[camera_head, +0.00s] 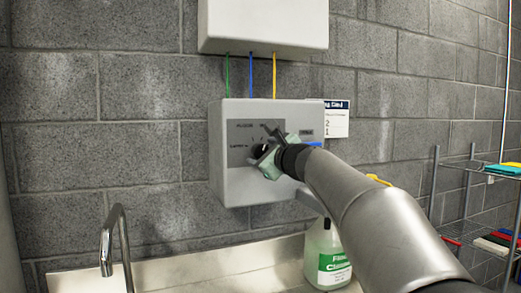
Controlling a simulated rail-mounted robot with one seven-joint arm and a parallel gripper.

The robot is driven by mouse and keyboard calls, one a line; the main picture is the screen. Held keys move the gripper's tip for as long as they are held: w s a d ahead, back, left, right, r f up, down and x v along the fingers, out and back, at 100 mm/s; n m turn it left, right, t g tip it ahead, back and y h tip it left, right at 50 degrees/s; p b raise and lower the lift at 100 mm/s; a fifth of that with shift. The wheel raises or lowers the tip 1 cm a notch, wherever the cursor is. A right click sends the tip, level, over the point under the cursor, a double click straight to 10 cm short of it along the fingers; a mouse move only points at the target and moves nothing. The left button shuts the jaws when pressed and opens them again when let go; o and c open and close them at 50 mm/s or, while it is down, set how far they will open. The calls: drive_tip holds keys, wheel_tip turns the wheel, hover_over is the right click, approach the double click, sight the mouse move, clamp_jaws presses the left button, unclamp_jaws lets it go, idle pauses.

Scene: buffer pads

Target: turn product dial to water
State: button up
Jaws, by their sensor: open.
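The product dial (259,150) is a small dark knob on the grey label panel of a white dispenser box (236,185) on the block wall. My gripper (264,150) is at the front of the box, with its fingers around or just in front of the dial. Its jaws are open. The gripper hides much of the dial, so I cannot tell which marking it points to or whether the fingers touch it. The printed labels around the dial are too small to read.
Green, blue and yellow tubes (251,75) run up to a white box (264,22). A labelled bottle (327,258) stands below my arm. A faucet (107,250) rises at the sink's left. A wire shelf (475,165) with coloured pads is at right.

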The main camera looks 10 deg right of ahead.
drive_tip(key=shift+w+a, duration=0.1)
drive_tip(key=shift+w, duration=0.2)
drive_tip(key=c, duration=1)
drive_tip(key=shift+o, duration=0.2)
